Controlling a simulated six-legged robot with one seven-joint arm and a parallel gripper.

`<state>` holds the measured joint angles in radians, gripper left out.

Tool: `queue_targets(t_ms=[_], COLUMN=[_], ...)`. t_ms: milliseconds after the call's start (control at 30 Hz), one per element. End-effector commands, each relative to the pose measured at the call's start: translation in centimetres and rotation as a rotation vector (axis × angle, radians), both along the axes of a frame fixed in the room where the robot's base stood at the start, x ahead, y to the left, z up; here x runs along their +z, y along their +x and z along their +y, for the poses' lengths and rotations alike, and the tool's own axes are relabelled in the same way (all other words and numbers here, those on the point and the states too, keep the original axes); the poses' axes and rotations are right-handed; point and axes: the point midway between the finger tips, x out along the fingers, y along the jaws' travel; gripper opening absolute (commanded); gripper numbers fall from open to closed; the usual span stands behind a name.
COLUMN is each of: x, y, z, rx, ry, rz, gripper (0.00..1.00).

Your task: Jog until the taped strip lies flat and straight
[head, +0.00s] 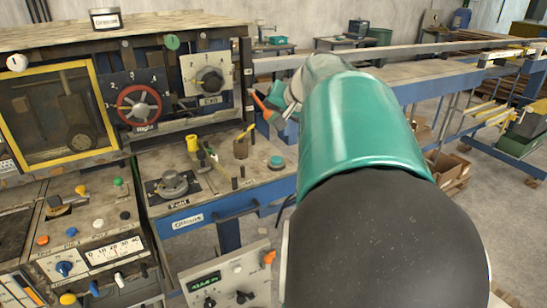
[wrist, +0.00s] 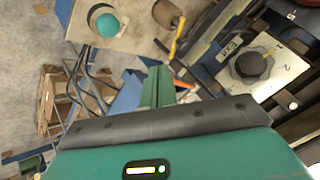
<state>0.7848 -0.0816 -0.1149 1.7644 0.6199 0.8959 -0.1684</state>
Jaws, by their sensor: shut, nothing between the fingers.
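My gripper (wrist: 157,86) shows in the wrist view as two green fingers pressed together, with nothing between them. It hangs in front of the machine, apart from the controls. In the head view my arm mostly hides it. A round teal button (head: 276,161) sits on the bench top; it also shows at the top of the wrist view (wrist: 107,25). A grey knob (head: 209,80) on a numbered plate is on the upright panel; the wrist view shows it at right (wrist: 251,65). A red handwheel (head: 139,104) is left of it. I cannot make out the taped strip.
A yellow-framed window (head: 60,113) is at the left. A grey dial (head: 173,184) and short posts stand on the bench. A lower console (head: 95,235) carries coloured knobs and a meter. Long blue rails (head: 440,85) run back right. Cardboard boxes (head: 447,168) lie on the floor.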

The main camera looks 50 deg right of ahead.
Motion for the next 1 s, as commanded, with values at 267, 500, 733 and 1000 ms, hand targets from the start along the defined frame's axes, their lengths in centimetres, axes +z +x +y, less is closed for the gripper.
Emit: queue_targets(t_ms=[267,500,733,1000], x=[-3.4,-6.5,-7.9,-8.1], y=[-0.1,0.0,0.0,0.0], z=[-0.3,-0.4,-0.4,-0.4], rx=[-0.004,-0.004,-0.007,-0.005], ry=[0.002,0.001,0.0,-0.001], rz=[0.001,0.0,-0.002,-0.001], gripper=[0.0,0.0,0.0,0.0])
